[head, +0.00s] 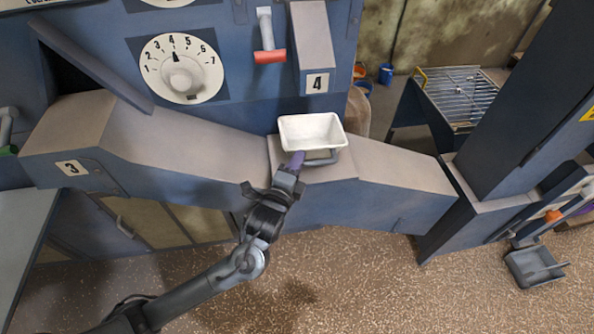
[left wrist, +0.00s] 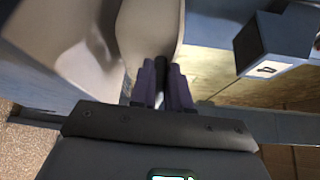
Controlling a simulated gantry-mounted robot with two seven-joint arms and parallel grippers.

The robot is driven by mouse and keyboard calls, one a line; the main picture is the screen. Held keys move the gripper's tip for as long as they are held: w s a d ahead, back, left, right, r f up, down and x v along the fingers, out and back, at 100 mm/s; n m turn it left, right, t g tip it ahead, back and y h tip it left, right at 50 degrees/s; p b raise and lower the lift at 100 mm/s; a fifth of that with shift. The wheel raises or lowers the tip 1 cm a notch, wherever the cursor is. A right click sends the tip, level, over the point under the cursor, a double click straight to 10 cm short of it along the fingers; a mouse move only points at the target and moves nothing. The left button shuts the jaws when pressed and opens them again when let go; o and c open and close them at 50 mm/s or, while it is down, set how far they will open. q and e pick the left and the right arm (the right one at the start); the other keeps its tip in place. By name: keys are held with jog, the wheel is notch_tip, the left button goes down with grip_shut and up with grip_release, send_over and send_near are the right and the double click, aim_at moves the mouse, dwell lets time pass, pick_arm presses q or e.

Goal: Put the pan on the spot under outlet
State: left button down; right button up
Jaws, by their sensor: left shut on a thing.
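The white rectangular pan (head: 312,132) is at the raised grey-topped block (head: 310,174) in the middle of the machine. It looks upright and empty, below the outlet chute marked 4 (head: 313,50). I cannot tell whether it rests on the block or hangs just above it. My left gripper (head: 297,161) reaches in from below, its purple fingers shut on the pan's grey bar handle (head: 322,160) at the near side. In the left wrist view the shut fingers (left wrist: 160,85) hold a dark bar against the pale pan (left wrist: 150,35). My right gripper is out of view.
A dial (head: 181,68) and a red-handled lever (head: 269,45) are on the blue panel above. Sloping ledges extend left, by plate 3 (head: 72,168), and right. A wire rack (head: 459,92) and a grey tray-like part (head: 535,266) are to the right. Floor in front is open.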

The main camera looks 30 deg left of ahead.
pick_arm(q)
notch_tip(320, 180, down, 3)
jog(key=shift+s+r+b, duration=0.1)
jog(key=shift+b, duration=0.3)
jog(key=c, duration=1.1)
grip_release()
jog(key=shift+s+d, duration=0.1)
jog(key=shift+s, duration=0.15)
jog(key=s+d+p, duration=0.2)
jog(key=s+p, duration=0.1)
jog(key=s, duration=0.8)
jog(key=s+d+f+n+g+h, duration=0.3)
jog(key=s+f+n+g, duration=0.4)
jog(key=n, duration=0.1)
jog(key=s+a+f+n+g, duration=0.1)
jog(key=s+f+n+g, duration=0.1)
jog(key=s, duration=0.4)
jog(key=s+a+f+n+g, duration=0.1)
jog(key=s+f+n+g, duration=0.1)
jog(key=s+n+g, duration=0.2)
jog(key=shift+s+a+f+n+g, duration=0.3)
jog(key=shift+s+n, duration=0.4)
jog(key=shift+s, duration=0.3)
